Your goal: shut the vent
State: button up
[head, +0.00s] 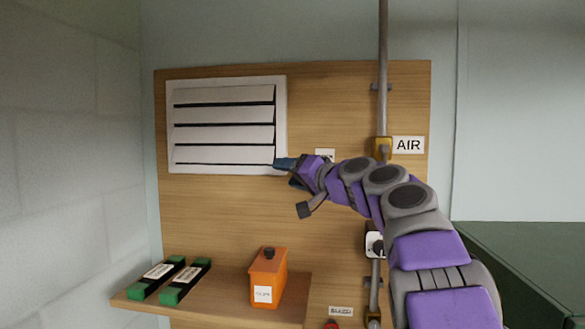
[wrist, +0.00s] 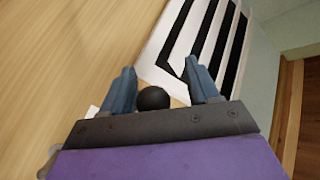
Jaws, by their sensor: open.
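The vent (head: 282,110) is a white louvred panel at the upper left of the wooden board. Its slats show dark gaps between them, so it looks open. In the wrist view the vent (wrist: 162,40) is striped white and black beyond my fingers. A round black knob (wrist: 153,98) sits between my two blue fingers, nearer their base. Whether the fingers touch it is unclear. My gripper (head: 284,173) is at the vent's lower right corner in the head view, where the knob is hidden. In the wrist view my gripper (wrist: 160,69) is open.
A grey pipe (head: 382,55) with a yellow fitting (head: 383,147) and an AIR label (head: 408,145) stands at the right. Below, a wooden shelf (head: 215,309) holds an orange box (head: 268,275) and two black-green bars (head: 185,283).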

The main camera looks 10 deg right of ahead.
jog(key=shift+w+d, duration=0.55)
jog(key=shift+d, duration=0.35)
jog(key=shift+o, duration=0.3)
jog(key=shift+d, duration=0.4)
jog(key=shift+w+d, duration=0.1)
jog(key=shift+c, duration=0.6)
jog(key=a, duration=0.2)
jog(key=shift+a, duration=0.35)
jog(key=c, duration=0.6)
jog(key=shift+d, duration=0.25)
grip_shut()
